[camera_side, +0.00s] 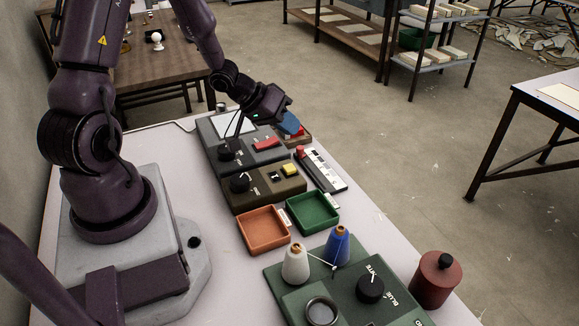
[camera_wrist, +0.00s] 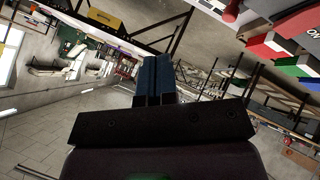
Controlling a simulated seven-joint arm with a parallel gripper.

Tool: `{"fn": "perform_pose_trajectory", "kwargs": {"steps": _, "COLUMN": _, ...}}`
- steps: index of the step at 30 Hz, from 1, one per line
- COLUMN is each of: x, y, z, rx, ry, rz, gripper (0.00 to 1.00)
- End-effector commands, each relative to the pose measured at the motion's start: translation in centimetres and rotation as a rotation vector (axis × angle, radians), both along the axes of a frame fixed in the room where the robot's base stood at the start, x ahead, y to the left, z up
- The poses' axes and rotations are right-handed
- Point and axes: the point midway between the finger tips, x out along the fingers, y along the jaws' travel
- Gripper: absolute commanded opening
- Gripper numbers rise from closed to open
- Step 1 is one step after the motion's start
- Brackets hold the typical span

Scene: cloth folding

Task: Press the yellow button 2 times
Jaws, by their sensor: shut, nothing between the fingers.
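The yellow button (camera_side: 290,169) sits on the right part of a dark olive control box (camera_side: 265,190), which also carries a black knob (camera_side: 240,182). My gripper (camera_side: 292,126) is shut, with its blue fingers together and nothing between them. In the side view it hangs beyond the yellow button, higher in the picture, over the area of a small wooden tray, and apart from the button. In the wrist view the closed blue fingers (camera_wrist: 154,80) point out across the room, and I cannot make out the yellow button there.
A grey box with a red switch (camera_side: 266,143) lies behind the olive box. A slim device with a red knob (camera_side: 320,170) lies to its right. Orange (camera_side: 263,247) and green (camera_side: 333,224) trays, thread spools (camera_side: 338,249) and a dark red canister (camera_side: 435,280) stand nearer the camera.

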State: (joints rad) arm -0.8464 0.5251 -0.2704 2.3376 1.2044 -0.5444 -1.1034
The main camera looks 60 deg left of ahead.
Motion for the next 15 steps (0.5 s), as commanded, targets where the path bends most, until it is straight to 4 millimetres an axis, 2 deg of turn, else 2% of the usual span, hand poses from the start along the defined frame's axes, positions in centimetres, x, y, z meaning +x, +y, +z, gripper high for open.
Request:
{"fn": "perform_pose_trajectory", "kwargs": {"steps": 1, "x": -0.03, "y": 0.16, "z": 0.82, "rx": 0.005, "ry": -0.003, "rz": 0.002, "gripper": 0.00}}
{"fn": "perform_pose_trajectory", "kwargs": {"steps": 4, "x": -0.10, "y": 0.15, "z": 1.49, "rx": 0.007, "ry": 0.002, "rz": 0.002, "gripper": 0.00}}
{"fn": "perform_pose_trajectory", "kwargs": {"steps": 15, "x": -0.10, "y": 0.09, "z": 1.31, "rx": 0.005, "ry": 0.004, "rz": 0.001, "gripper": 0.00}}
